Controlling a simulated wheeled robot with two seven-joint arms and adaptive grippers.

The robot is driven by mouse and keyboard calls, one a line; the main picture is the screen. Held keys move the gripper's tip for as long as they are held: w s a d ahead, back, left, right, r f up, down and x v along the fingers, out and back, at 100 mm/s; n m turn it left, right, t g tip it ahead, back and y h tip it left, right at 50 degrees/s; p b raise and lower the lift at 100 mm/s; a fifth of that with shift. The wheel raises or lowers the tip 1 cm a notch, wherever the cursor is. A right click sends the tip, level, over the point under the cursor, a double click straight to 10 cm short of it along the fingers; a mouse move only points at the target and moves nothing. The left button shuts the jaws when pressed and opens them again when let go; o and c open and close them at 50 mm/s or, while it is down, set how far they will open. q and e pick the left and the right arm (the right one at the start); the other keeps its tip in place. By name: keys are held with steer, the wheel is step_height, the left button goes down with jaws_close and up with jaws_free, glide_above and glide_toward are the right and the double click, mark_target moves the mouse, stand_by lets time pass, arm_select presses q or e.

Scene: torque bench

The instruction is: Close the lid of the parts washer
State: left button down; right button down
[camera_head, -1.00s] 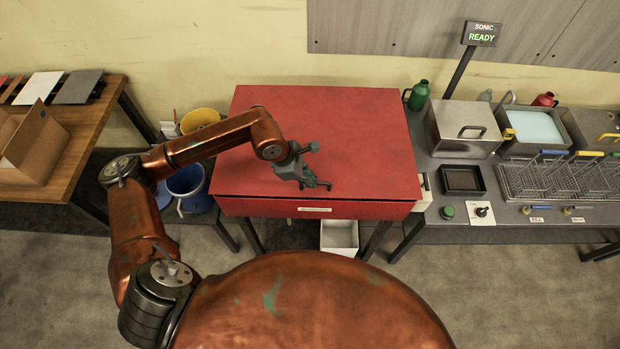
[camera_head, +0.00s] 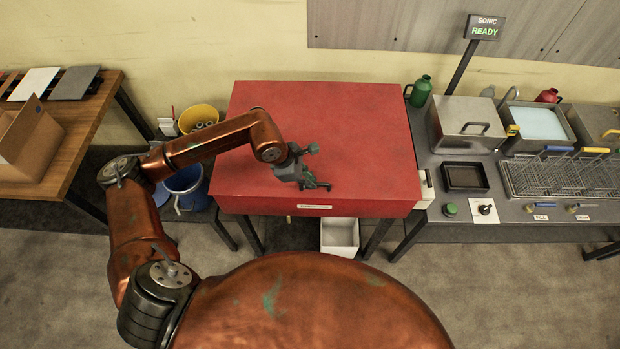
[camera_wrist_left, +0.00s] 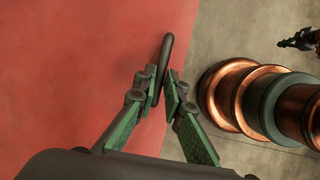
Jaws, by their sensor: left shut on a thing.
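The parts washer is the large red box in the middle of the head view, and its wide flat red lid (camera_head: 350,130) lies over it, level or nearly so. I see no clear gap along its front edge. My left gripper (camera_head: 318,183) is at the lid's front part, and in the left wrist view (camera_wrist_left: 165,92) its fingers are shut on a dark bar handle (camera_wrist_left: 165,52). The far end of the handle shows beyond the fingertips. A small dark gripper-like shape, probably my right gripper (camera_wrist_left: 296,42), shows at the right edge of the wrist view.
A grey bench on the right holds a steel box (camera_head: 465,125), wire baskets (camera_head: 560,177) and a black tray (camera_head: 465,177). A wooden table (camera_head: 85,130) with a cardboard box (camera_head: 30,140) stands left. Yellow (camera_head: 198,116) and blue (camera_head: 186,190) buckets stand beside the washer.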

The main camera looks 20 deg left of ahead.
arm_select(q)
steer(key=c, duration=2)
jaws_free()
steer(key=shift+r, duration=0.15)
steer(key=v, duration=1.2)
steer(key=shift+d, duration=0.1)
